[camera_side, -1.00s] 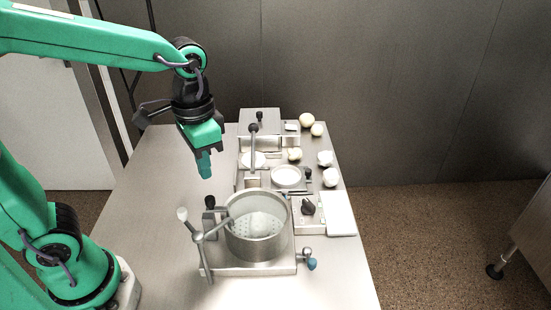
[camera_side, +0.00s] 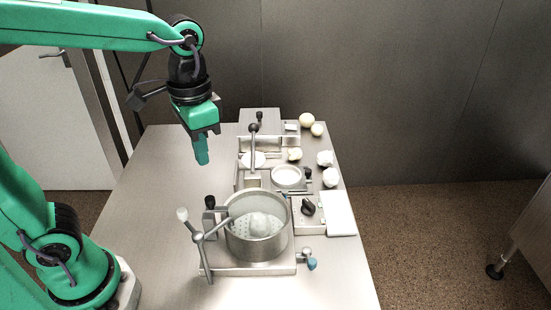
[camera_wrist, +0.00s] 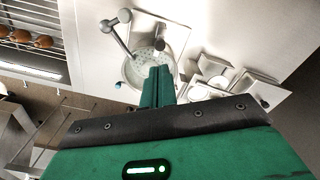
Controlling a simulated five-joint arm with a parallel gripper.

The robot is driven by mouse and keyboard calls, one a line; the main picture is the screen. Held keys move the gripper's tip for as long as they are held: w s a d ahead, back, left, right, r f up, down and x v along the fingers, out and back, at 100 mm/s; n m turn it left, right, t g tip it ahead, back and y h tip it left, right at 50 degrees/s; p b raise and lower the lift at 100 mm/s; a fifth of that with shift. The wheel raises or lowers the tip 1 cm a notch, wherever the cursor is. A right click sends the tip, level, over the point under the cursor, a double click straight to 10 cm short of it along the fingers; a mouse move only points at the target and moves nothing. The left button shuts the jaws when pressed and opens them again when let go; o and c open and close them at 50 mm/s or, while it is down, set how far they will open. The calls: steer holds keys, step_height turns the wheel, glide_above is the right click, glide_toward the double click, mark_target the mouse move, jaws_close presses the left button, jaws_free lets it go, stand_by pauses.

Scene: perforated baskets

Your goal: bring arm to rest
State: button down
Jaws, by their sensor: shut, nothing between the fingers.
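My gripper (camera_side: 202,158) is green with a black band. It hangs fingers-down above the steel table, to the left of the equipment at the back and clear of everything. Its fingers are together and hold nothing. In the wrist view the gripper (camera_wrist: 159,72) points toward the round perforated basket and covers part of it. The metal pot with the perforated basket (camera_side: 232,240) stands on a square base near the table's front, with a pale rounded thing inside.
Several pale round pieces (camera_side: 325,158) lie along the right edge. The table's left side (camera_side: 150,190) is bare.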

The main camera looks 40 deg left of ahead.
steer(key=shift+a, duration=0.1)
steer(key=s+a+n+t, duration=0.3)
steer(key=s+a+t, duration=0.1)
steer(key=a+t, duration=0.1)
steer(key=shift+s+a+f+t, duration=0.2)
steer(key=shift+s+a+t, duration=0.15)
steer(key=shift+a, duration=0.35)
